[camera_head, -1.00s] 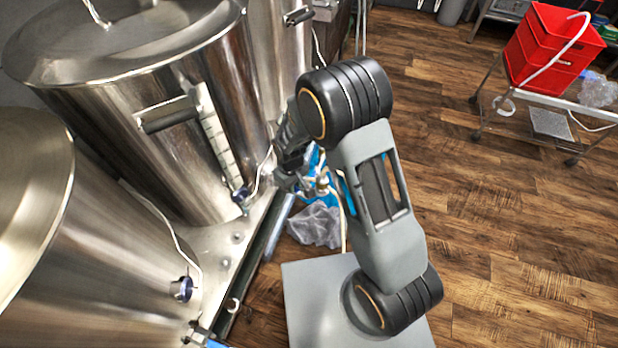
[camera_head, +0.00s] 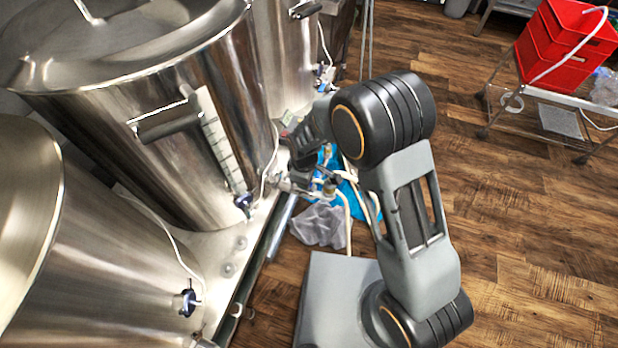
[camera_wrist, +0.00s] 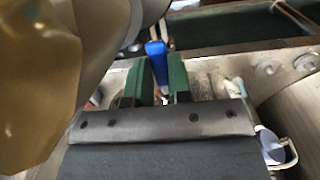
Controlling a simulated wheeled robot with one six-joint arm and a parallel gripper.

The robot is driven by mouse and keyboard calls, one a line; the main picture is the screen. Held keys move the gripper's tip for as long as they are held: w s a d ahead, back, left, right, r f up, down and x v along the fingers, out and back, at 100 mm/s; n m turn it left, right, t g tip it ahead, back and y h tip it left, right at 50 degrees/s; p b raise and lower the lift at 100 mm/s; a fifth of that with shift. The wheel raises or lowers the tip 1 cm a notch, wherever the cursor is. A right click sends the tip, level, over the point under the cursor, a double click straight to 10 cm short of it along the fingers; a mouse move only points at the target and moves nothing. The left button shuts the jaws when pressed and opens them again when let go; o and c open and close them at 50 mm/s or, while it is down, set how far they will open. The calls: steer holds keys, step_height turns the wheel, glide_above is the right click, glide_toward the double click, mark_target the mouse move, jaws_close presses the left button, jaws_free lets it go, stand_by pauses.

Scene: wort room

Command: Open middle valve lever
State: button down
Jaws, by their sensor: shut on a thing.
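The middle steel kettle (camera_head: 150,110) stands at the left in the head view, with a sight gauge on its front. My gripper (camera_head: 300,180) is low beside its base, near the valve end. In the wrist view, my gripper (camera_wrist: 162,82) has two green-padded fingers closed around a blue valve lever (camera_wrist: 156,48). The lever's top sticks out beyond the fingers. Its lower part and the valve body are mostly hidden by the gripper. In the head view I cannot make out the lever clearly.
Another kettle (camera_head: 70,240) stands at front left, and one more (camera_head: 283,60) behind. Grey cloth (camera_head: 319,226) and blue plastic (camera_head: 355,205) lie on the floor by hoses. A red crate (camera_head: 565,45) sits on a cart at back right. Wooden floor at right is open.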

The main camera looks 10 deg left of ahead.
steer(key=shift+w+r, duration=0.1)
steer(key=shift+w, duration=0.05)
steer(key=c, duration=1)
jaws_free()
steer(key=shift+c, duration=0.2)
step_height(320, 180, up, 14)
steer(key=p, duration=0.1)
steer(key=shift+p, duration=0.3)
steer(key=s+d+r+m+t+p, duration=0.1)
steer(key=s+d+r+m+p, duration=0.3)
steer(key=d+r+m, duration=0.4)
steer(key=s+d+r+m+t+p, duration=0.2)
steer(key=s+d+r+m+p, duration=0.3)
steer(key=d+r, duration=0.8)
steer(key=s+d+m, duration=0.1)
steer(key=d+m, duration=0.2)
steer(key=shift+d+t, duration=0.3)
